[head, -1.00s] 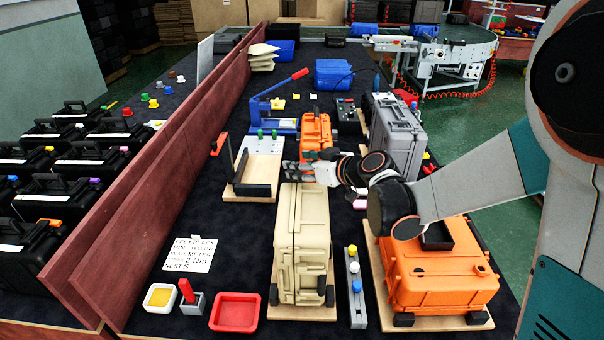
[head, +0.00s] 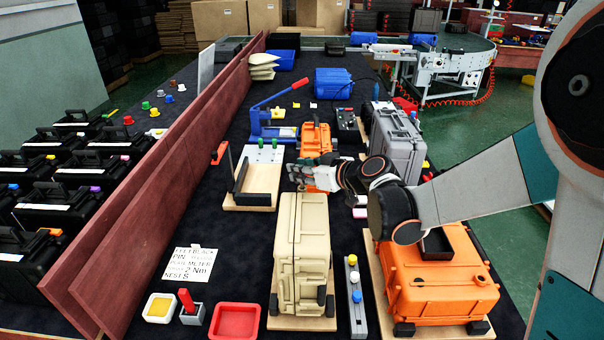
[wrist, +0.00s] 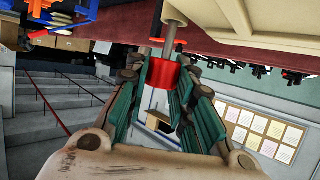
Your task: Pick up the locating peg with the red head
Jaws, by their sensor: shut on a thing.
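In the wrist view, a red cylinder (wrist: 165,74), which looks like the red head of the locating peg, sits between the green finger pads of my gripper (wrist: 166,82). A grey-beige rod (wrist: 186,14) with a wider collar shows just above it; I cannot tell whether it belongs to the peg. In the head view, my gripper (head: 297,174) is above the table beyond the beige case, near the small orange case. My gripper is shut on the peg. The peg cannot be made out in the head view.
The beige case (head: 302,240) and large orange case (head: 440,280) stand nearest. A wooden fixture (head: 255,188) with green pegs is left of my gripper, with a blue press (head: 265,125) behind. A grey case (head: 393,140) stands right.

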